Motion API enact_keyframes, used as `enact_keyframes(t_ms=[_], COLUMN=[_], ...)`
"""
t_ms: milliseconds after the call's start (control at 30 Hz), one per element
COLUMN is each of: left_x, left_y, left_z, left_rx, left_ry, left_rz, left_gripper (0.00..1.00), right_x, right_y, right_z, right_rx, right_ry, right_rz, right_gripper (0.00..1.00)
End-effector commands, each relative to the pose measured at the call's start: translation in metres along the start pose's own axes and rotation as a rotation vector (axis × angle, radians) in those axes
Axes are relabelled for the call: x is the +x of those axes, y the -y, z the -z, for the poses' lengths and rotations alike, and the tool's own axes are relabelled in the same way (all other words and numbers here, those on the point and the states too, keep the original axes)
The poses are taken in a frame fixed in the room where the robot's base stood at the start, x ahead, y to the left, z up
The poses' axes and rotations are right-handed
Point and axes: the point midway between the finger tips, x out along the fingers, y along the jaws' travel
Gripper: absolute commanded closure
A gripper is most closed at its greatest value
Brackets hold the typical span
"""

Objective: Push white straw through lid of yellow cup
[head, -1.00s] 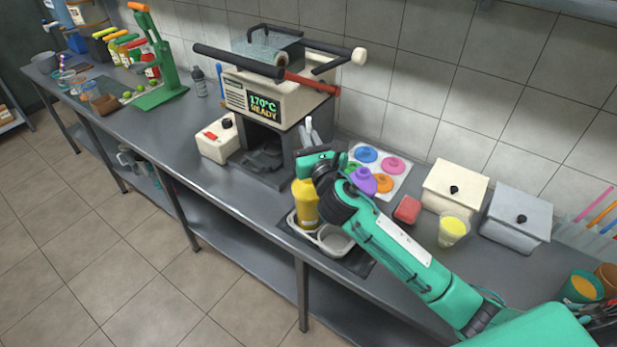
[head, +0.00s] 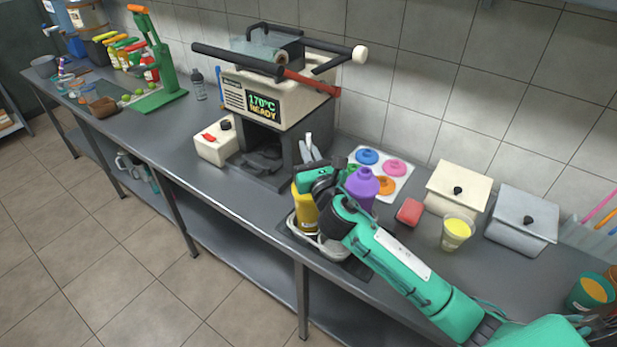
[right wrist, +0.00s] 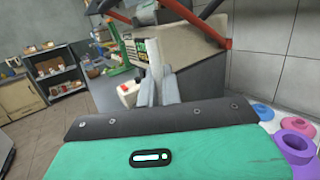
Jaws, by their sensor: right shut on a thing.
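My right gripper (head: 309,147) is raised over the counter in front of the press machine, its fingers pointing away from me. In the right wrist view its grey fingers (right wrist: 157,84) are shut on a narrow white piece (right wrist: 152,55), which stands up between them and looks like the white straw. Its lower part is hidden. A clear cup with yellow contents (head: 457,230) stands on the counter to the right, well apart from the gripper. I cannot make out a lid on it. My left gripper is not in view.
A yellow bottle (head: 304,212) and a purple bottle (head: 362,189) stand close around my right wrist. The press machine (head: 272,105) is just behind. A red block (head: 409,212) and two lidded boxes (head: 456,188) (head: 521,220) are on the right.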

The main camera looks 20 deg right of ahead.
Motion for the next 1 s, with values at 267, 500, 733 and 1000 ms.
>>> enact_keyframes(t_ms=[267, 500, 733, 1000], left_x=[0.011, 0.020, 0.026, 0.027], left_y=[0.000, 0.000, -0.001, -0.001], left_z=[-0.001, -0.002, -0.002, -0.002], left_rx=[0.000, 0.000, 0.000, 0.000], left_ry=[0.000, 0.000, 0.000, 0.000], left_rz=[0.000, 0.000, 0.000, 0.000], left_gripper=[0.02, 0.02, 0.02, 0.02], right_x=[-0.003, -0.004, -0.006, -0.006], right_y=[0.000, 0.000, 0.000, 0.000], right_z=[0.016, 0.028, 0.038, 0.039], right_rx=[0.002, 0.000, 0.002, 0.002], right_ry=[-0.001, -0.001, -0.001, -0.001], right_rz=[-0.001, 0.000, 0.000, 0.000], right_gripper=[1.00, 1.00, 1.00, 1.00])
